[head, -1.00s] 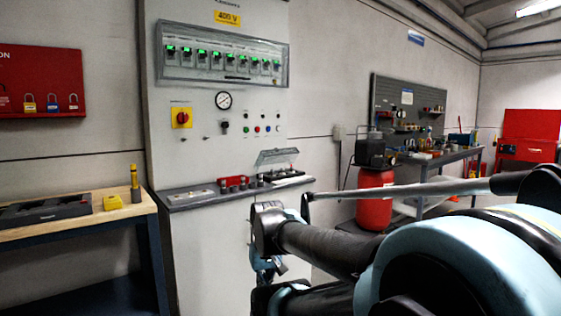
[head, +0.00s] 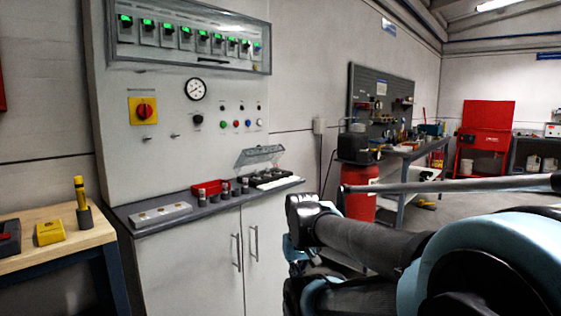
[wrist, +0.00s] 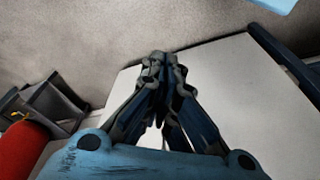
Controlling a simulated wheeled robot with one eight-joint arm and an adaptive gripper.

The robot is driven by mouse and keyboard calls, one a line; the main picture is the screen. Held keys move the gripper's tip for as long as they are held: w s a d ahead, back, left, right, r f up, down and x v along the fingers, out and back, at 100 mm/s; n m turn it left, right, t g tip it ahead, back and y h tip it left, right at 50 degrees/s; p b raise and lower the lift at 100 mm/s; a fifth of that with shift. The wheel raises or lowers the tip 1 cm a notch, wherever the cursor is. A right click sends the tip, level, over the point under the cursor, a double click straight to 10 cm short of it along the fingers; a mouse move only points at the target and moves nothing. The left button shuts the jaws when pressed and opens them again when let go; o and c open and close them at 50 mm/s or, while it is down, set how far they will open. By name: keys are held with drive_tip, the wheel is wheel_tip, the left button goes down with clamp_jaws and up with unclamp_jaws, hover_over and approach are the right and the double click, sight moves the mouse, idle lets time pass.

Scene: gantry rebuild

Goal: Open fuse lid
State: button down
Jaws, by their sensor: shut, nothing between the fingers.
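The fuse holder (head: 274,178), a dark block, sits at the right end of the cabinet ledge in the head view. Its clear lid (head: 259,155) stands tilted up behind the block, apart from its top. My gripper (wrist: 162,65) is shut and empty in the wrist view, with a pale panel and grey floor or wall behind it. In the head view my arm's end is to the right of the cabinet and lower than the ledge; the fingertips are hard to make out there. The lid does not show in the wrist view.
The ledge (head: 160,227) also holds a red tray (head: 208,187), several small cylinders and a pale block (head: 160,214). A breaker window (head: 190,40) is above. A workbench (head: 45,243) stands left, a red cylinder (head: 361,195) right of the cabinet. A red cylinder (wrist: 22,150) shows in the wrist view.

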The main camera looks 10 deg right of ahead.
drive_tip(key=w+a+r+m+t+y, duration=0.25)
drive_tip(key=w+r+m, duration=0.45)
drive_tip(key=w, duration=0.4)
drive_tip(key=w+a+r+m+t+y, duration=0.15)
drive_tip(key=w+r+m+y, duration=0.25)
drive_tip(key=w+r+m, duration=0.45)
drive_tip(key=w+d+r+m+t+y, duration=0.2)
drive_tip(key=w+d+r+m+t, duration=0.2)
drive_tip(key=w+d+m, duration=0.5)
drive_tip(key=w+d+r+m+t+y, duration=0.1)
drive_tip(key=w+d+r+m+t, duration=0.35)
drive_tip(key=w, duration=0.95)
drive_tip(key=shift+g, duration=0.55)
drive_tip(key=x, duration=0.8)
drive_tip(key=shift+w, duration=0.45)
drive_tip(key=shift+w+a+r, duration=0.8)
drive_tip(key=shift+w+r, duration=0.05)
drive_tip(key=shift+w, duration=0.2)
drive_tip(key=shift+w+a+r, duration=0.2)
drive_tip(key=shift+w+r, duration=0.1)
drive_tip(key=shift+r, duration=0.1)
